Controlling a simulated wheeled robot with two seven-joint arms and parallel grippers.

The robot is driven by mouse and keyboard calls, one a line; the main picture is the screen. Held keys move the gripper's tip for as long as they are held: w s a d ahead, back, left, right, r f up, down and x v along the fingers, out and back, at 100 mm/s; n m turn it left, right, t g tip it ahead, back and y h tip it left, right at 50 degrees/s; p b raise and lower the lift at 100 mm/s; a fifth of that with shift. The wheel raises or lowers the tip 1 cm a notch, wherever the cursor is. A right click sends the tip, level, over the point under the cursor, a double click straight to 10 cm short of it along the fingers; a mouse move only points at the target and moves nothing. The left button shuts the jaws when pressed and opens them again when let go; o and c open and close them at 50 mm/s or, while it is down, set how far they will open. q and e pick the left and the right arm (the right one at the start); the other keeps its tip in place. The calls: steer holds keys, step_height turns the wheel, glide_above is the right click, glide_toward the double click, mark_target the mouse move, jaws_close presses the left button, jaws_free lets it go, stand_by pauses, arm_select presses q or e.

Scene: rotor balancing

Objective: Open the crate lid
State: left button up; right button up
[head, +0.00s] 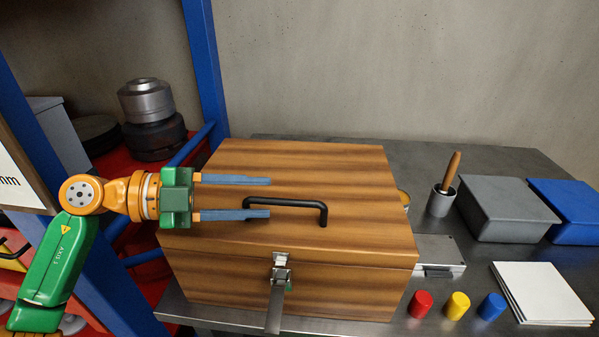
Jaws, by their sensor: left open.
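The wooden crate (285,292) stands on the metal bench with its lid (330,165) closed. A black bar handle (290,203) is fixed on the lid. A metal latch (280,275) sits on the front, and its long lever hangs down over the crate's front face. My left gripper (270,199) reaches in from the left over the lid. Its two blue-grey fingers are apart, with the left end of the handle near the fingertips. I cannot tell whether they touch the handle. My right gripper is not in view.
Red (420,304), yellow (456,305) and blue (490,306) cylinders stand right of the crate, near white sheets (541,292). Behind are a cup with a wooden-handled tool (441,201), a grey bin (508,207) and a blue bin (568,208). A blue-framed rack (207,70) stands left.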

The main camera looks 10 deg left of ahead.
mark_target(284, 203)
arm_select(q)
steer(key=shift+w+d, duration=0.1)
steer(key=shift+w, duration=0.2)
steer(key=d+p, duration=0.1)
steer(key=d, duration=0.1)
steer(key=s+d+p, duration=0.1)
steer(key=d, duration=0.2)
steer(key=shift+s, duration=0.15)
steer(key=shift+w+d+f, duration=0.45)
steer(key=shift+w+d, duration=0.1)
steer(key=shift+d, duration=0.15)
steer(key=shift+w+f, duration=0.1)
steer(key=shift+w, duration=0.1)
steer(key=shift+s+a, duration=0.1)
steer(key=shift+s, duration=0.1)
jaws_close()
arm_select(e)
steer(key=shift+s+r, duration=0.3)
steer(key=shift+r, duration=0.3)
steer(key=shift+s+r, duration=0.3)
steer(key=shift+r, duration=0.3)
